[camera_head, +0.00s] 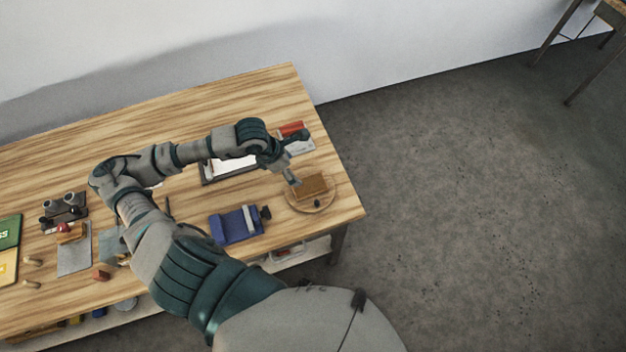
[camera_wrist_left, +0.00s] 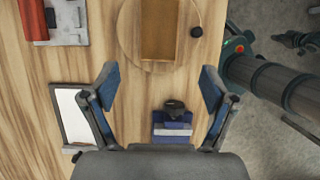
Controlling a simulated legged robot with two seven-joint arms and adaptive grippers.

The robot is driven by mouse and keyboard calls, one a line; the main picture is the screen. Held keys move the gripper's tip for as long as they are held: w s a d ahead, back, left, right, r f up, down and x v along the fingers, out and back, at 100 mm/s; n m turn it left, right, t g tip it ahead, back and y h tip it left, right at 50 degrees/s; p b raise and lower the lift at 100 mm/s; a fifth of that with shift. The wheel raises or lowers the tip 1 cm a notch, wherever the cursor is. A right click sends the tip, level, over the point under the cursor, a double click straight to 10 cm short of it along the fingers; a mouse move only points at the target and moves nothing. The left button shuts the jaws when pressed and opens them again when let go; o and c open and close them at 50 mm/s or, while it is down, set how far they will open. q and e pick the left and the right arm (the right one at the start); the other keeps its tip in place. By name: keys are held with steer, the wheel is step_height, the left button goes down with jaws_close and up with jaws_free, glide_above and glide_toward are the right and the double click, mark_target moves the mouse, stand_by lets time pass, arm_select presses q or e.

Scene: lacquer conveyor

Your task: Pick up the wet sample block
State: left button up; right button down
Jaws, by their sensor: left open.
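A brown rectangular block (camera_head: 314,186) lies on a round wooden board (camera_head: 296,203) near the right end of the table. It fits the sample block; whether its surface is wet I cannot tell. In the left wrist view the block (camera_wrist_left: 160,28) is at the top centre on the board (camera_wrist_left: 128,42). My left gripper (camera_head: 293,177) is beside the block in the head view, apart from it as far as I can see. In the left wrist view its two fingers (camera_wrist_left: 159,88) are spread with nothing between them, and the block shows beyond the tips. My right gripper is not clearly seen.
A small black knob (camera_wrist_left: 196,32) sits at the board's rim. A blue vise (camera_head: 236,224) stands left of the board. A white framed panel (camera_head: 232,167) and a red item on a grey base (camera_head: 291,129) lie behind. The table's right edge is close.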

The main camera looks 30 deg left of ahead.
arm_select(q)
glide_toward(309, 185)
steer(key=shift+d+f+p, duration=0.4)
steer(key=shift+d, duration=0.15)
steer(key=f, duration=0.1)
steer(key=w+f, duration=0.1)
steer(key=f, duration=0.1)
steer(key=shift+w+a+f+p, duration=0.2)
steer(key=shift+f+p, duration=0.1)
steer(key=x, duration=0.1)
steer(key=p+x, duration=0.1)
steer(key=x, duration=0.1)
steer(key=shift+d+f, duration=0.25)
steer(key=shift+d, duration=0.05)
steer(key=shift+w+d+f, duration=0.15)
steer(key=shift+d+f, duration=0.05)
steer(key=shift+f, duration=0.1)
steer(key=shift+d+f, duration=0.1)
steer(key=shift+c, duration=0.5)
steer(key=c, duration=0.8)
steer(key=shift+a, duration=0.25)
steer(key=shift+c, duration=0.4)
arm_select(e)
steer(key=shift+s+d+r, duration=0.3)
steer(key=shift+s+r, duration=0.2)
steer(key=shift+r, duration=0.1)
steer(key=shift+s+d+r, duration=0.25)
steer(key=shift+s+r, duration=0.2)
steer(key=shift+r, duration=0.15)
steer(key=shift+a, duration=0.1)
